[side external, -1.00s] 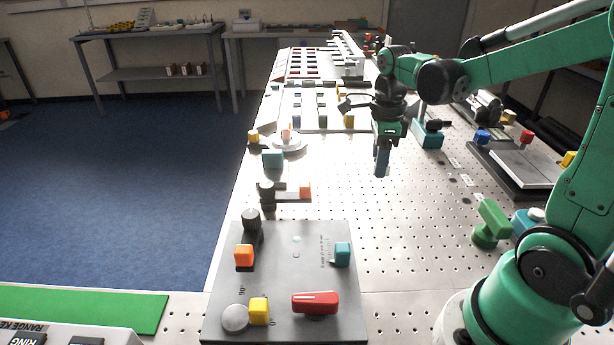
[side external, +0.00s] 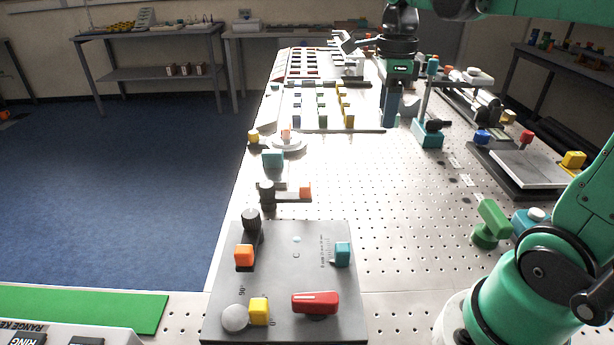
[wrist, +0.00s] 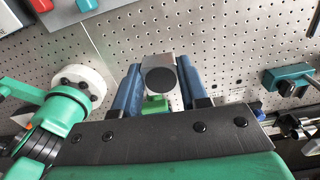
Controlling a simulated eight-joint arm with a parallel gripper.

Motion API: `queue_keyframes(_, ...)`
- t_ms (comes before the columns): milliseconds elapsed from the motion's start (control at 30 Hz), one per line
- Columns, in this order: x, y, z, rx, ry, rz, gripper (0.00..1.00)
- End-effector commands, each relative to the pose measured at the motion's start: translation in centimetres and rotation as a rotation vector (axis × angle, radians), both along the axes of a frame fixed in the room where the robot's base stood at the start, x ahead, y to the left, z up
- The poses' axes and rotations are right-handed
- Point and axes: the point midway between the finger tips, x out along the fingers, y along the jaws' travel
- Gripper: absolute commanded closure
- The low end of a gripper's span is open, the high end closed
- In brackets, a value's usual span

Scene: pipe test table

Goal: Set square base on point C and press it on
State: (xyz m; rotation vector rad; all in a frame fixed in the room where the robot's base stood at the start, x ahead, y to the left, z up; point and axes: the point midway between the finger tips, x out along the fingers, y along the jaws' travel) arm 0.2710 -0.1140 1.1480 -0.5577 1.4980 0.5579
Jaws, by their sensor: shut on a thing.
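My gripper (side external: 390,120) hangs pointing down over the far part of the perforated table, beside the teal stand. In the wrist view its two blue fingers (wrist: 160,88) are shut on a grey block (wrist: 160,60) with a dark round face, which I take to be the square base. A small green part (wrist: 155,104) shows just below it between the fingers; I cannot tell whether it belongs to the block. The fingers hide the block in the side view. I cannot make out a mark for point C in either view.
The teal stand (side external: 428,135) with a black knob is close right of the gripper. A rack of coloured blocks (side external: 320,108) is to the left. A grey panel (side external: 290,280) with a red handle (side external: 315,302) is in front. The perforated table (side external: 400,200) is clear in the middle.

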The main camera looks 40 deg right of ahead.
Motion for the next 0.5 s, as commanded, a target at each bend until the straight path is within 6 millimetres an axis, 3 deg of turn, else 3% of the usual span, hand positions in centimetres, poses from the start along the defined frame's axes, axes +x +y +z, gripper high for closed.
queue_keyframes(300,0.6,0.7,-0.5,0.0,0.0,0.032,1.0)
queue_keyframes(367,1.4,1.6,-1.3,0.0,0.0,0.076,1.0)
queue_keyframes(500,3.7,5.7,-4.2,0.0,0.0,0.241,1.0)
